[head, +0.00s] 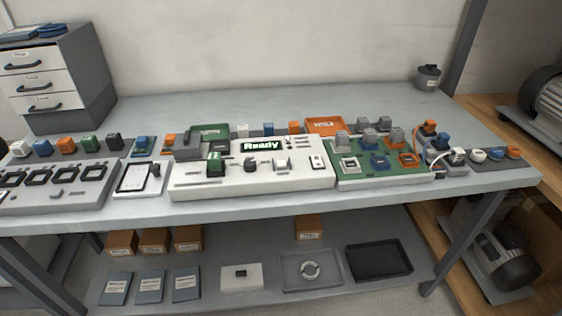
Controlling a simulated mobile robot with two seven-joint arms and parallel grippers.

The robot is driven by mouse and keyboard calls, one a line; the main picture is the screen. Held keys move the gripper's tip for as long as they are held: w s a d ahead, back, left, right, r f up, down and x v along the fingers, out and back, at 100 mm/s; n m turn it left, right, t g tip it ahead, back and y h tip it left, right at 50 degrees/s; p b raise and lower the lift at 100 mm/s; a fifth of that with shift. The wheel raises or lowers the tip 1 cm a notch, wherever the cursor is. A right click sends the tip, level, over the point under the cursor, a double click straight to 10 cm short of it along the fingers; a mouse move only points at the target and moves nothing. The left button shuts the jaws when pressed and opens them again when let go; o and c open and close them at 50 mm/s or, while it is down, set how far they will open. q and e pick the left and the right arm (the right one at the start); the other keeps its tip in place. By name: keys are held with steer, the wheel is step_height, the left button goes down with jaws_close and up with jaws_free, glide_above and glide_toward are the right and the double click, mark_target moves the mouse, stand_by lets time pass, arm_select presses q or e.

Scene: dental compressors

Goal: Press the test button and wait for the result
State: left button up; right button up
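A white test unit (300,182) stands at the middle front of the workbench. Its small dark display (262,146) reads "Ready". On its top are a green and black block (215,164) at the left, a small dark part (249,164) and a light-coloured part (282,164). A white plate with small dark marks (317,162) is at its right end. Which of these is the test button is too small to tell. Neither of my grippers shows in the head view, and nothing covers the unit's top.
A green board with coloured modules (382,178) adjoins the unit's right side. A green tray and an orange tray (325,125) sit behind. The bench's rear is mostly clear. Boxes and trays (380,262) fill the lower shelf.

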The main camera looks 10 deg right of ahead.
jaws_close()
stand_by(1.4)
